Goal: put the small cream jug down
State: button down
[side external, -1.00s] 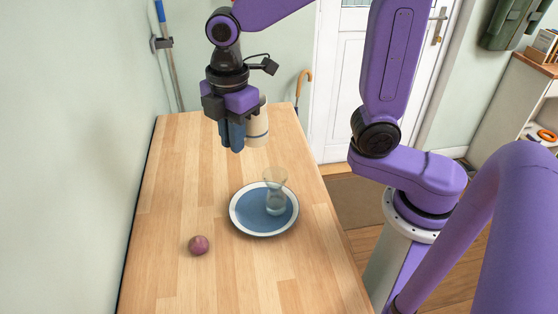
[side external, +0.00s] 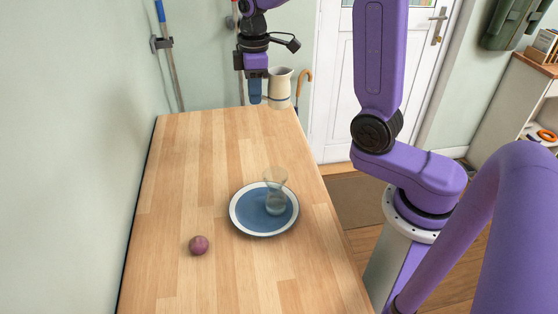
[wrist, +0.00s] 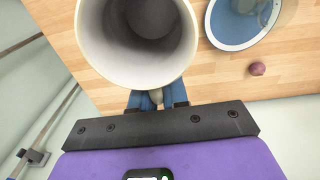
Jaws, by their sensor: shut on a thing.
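The small cream jug (side external: 279,86) is upright, with a blue band low on its side, in the side view. My gripper (side external: 256,98) is beside it on the left, shut on the jug and holding it at the far end of the table. In the wrist view the jug (wrist: 140,75) fills the top left, its wide mouth open to the camera and its inside empty. The blue fingers of my gripper (wrist: 156,98) close on a narrow part at the jug's near side. I cannot tell whether the jug's base touches the wooden table (side external: 180,180).
A blue plate with a white rim (side external: 240,220) holds a clear glass (side external: 276,192) in the table's middle. A purple round fruit or onion (side external: 199,245) lies in front, to the left. The table's far half is clear. A wall is at the left.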

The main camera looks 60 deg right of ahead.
notch_tip(320, 180, down, 18)
jog(key=shift+a+f, duration=0.1)
dwell(0.8)
jog(key=shift+f, duration=0.15)
jog(key=c, duration=1.1)
grip_release()
